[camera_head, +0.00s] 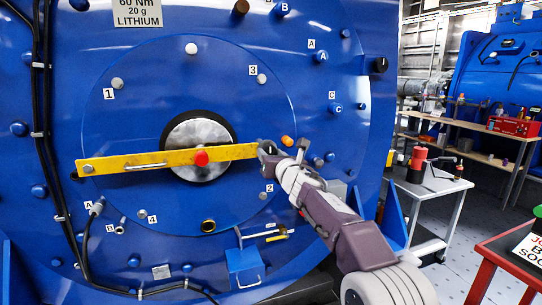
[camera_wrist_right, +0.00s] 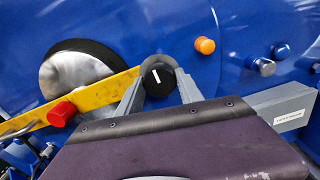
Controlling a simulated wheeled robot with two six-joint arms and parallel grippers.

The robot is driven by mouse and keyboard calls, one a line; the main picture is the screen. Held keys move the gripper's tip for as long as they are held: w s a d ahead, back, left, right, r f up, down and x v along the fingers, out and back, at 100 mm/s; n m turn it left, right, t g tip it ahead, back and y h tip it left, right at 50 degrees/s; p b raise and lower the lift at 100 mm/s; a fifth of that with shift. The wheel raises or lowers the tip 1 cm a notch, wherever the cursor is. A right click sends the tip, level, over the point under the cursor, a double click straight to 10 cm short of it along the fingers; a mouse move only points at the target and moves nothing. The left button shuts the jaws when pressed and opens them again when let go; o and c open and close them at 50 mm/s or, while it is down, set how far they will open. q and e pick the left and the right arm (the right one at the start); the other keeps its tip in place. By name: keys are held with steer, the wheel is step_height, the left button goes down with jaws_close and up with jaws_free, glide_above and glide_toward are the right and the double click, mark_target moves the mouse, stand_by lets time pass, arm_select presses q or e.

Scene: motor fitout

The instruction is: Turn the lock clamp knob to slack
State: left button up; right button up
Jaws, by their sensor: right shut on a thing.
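The lock clamp knob is a round black knob (camera_wrist_right: 158,78) with a short white mark, at the right end of the yellow bar (camera_wrist_right: 100,98). The white mark is slightly tilted from upright in the right wrist view. My right gripper (camera_head: 268,149) is shut on the knob, with one grey finger (camera_wrist_right: 131,97) on its left side and the other (camera_wrist_right: 187,88) on its right. In the head view the knob (camera_head: 270,150) is small and partly hidden by the gripper. The yellow bar (camera_head: 125,161) crosses the shaft end of the blue motor. My left gripper is not in view.
A red knob (camera_head: 201,158) sits mid-bar over the silver shaft (camera_head: 190,135). An orange plug (camera_head: 287,141) and blue bolts (camera_head: 331,157) stick out near my right gripper. A blue box (camera_head: 244,266) is below. A grey cart (camera_head: 440,186) stands to the right.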

steer(key=shift+f, duration=0.1)
steer(key=o, duration=1.4)
steer(key=b+v, duration=0.4)
steer(key=v, duration=0.5)
steer(key=shift+b, duration=0.35)
